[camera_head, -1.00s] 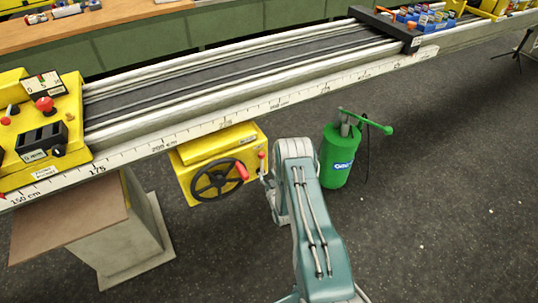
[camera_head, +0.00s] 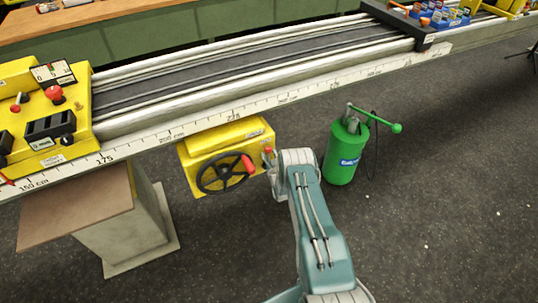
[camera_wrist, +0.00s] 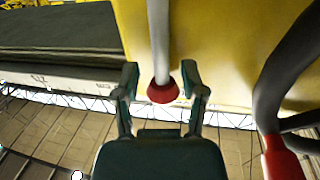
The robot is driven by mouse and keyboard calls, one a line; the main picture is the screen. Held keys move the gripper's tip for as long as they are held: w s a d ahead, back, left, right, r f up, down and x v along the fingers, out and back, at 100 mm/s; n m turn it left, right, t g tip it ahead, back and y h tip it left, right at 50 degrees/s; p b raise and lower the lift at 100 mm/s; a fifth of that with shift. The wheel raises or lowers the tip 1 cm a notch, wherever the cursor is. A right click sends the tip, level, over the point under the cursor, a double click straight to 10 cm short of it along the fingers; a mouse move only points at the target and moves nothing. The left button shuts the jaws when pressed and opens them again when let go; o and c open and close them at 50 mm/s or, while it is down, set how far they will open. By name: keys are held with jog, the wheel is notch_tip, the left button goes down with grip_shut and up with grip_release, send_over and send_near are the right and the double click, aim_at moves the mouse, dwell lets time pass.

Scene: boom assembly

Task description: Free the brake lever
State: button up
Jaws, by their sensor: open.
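The brake lever is a pale grey rod with a red knob (camera_wrist: 163,92) in the wrist view. In the head view its red tip (camera_head: 268,152) shows at the right side of the yellow box (camera_head: 225,137), partly behind my arm. My gripper (camera_wrist: 160,76) is open, with one dark green fingertip on each side of the lever just above the knob. Small gaps show between the fingertips and the rod, so it is not clamped. In the head view my gripper is mostly hidden by my arm.
A black handwheel (camera_head: 222,174) with a red handle (camera_head: 248,165) is left of the lever; its rim and handle (camera_wrist: 280,158) are close at the right of the wrist view. A green canister (camera_head: 342,155) stands to the right. The long rail (camera_head: 235,115) runs above. Floor is free at the right.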

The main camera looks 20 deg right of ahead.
jog(key=shift+w+a, duration=0.15)
jog(key=shift+w, duration=0.05)
jog(key=shift+c, duration=0.3)
grip_shut()
jog(key=shift+r, duration=0.1)
